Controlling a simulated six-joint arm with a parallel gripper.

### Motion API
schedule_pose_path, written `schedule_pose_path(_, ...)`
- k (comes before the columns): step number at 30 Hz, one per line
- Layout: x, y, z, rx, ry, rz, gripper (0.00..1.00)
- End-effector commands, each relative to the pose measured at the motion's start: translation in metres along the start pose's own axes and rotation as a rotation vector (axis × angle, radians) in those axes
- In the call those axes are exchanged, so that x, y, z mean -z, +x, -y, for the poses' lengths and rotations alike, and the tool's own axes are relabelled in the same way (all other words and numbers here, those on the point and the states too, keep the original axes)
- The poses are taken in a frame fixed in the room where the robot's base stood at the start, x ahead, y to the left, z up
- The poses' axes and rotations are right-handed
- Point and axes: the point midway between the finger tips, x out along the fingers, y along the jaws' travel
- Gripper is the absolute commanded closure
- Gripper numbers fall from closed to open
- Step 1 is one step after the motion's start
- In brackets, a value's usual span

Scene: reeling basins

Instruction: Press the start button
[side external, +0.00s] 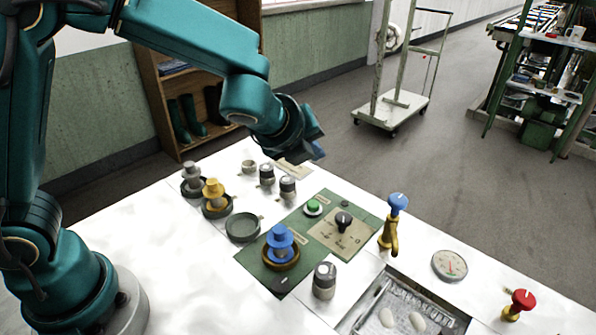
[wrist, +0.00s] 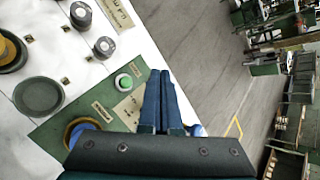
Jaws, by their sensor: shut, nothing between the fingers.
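The green start button (side external: 313,206) sits in a pale ring on the green panel (side external: 291,229) on the white worktop. It also shows in the wrist view (wrist: 125,81), left of my fingers. My gripper (side external: 318,152) is above the back of the table, apart from the button and higher than it. In the wrist view my gripper's two fingers (wrist: 160,75) are together with nothing held. The label by the button is too small to read.
A black knob (side external: 343,219) and a blue-topped piece (side external: 280,240) stand on the panel. A blue-handled tap (side external: 397,204), a dial (side external: 449,265), a red-handled tap (side external: 522,302) and a metal basin (side external: 425,299) lie to the right. Grey cylinders (side external: 288,187) stand left of the button.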

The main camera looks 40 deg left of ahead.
Motion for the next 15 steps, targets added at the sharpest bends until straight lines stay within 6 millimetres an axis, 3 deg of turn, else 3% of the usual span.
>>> schedule_pose_path(15,0.03,0.04,-0.03,-0.004,0.008,-0.004,1.0)
